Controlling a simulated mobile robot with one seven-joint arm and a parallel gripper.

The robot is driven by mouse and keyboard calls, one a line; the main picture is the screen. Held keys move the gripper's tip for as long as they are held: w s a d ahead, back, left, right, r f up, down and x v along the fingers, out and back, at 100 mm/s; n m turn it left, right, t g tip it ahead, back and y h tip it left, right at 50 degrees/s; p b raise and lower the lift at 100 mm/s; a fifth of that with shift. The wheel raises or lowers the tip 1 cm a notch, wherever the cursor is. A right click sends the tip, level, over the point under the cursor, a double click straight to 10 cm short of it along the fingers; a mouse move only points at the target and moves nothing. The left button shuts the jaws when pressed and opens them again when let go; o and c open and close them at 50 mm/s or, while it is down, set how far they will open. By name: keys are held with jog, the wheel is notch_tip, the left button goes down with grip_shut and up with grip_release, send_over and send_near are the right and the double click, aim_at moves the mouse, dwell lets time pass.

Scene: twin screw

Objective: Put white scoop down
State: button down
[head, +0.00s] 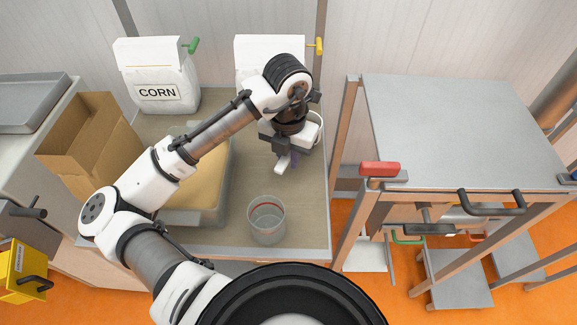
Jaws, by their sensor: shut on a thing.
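My gripper (287,158) is over the back right part of the bench, in front of the right-hand white bag. It points down and is shut on what looks like the white scoop (282,167). Only a small pale piece of the scoop shows below the fingers; the rest is hidden by the gripper and wrist. I cannot tell whether the scoop touches the bench top (310,205).
A clear container (267,222) with a red line stands at the bench's front. A grey tray of yellow grain (205,190) lies under my arm. A CORN bag (160,75) and another white bag (262,48) stand behind. A cardboard box (90,150) is left; a grey table (455,130) is right.

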aim_at(288, 178)
jog(key=shift+f, duration=2.5)
jog(key=shift+f, duration=0.1)
jog(key=shift+f, duration=0.15)
jog(key=c, duration=1.3)
grip_release()
jog(key=shift+c, duration=0.2)
jog(key=shift+r, duration=0.25)
notch_tip(288, 178, up, 12)
jog(key=shift+r, duration=0.1)
jog(key=shift+s, duration=0.15)
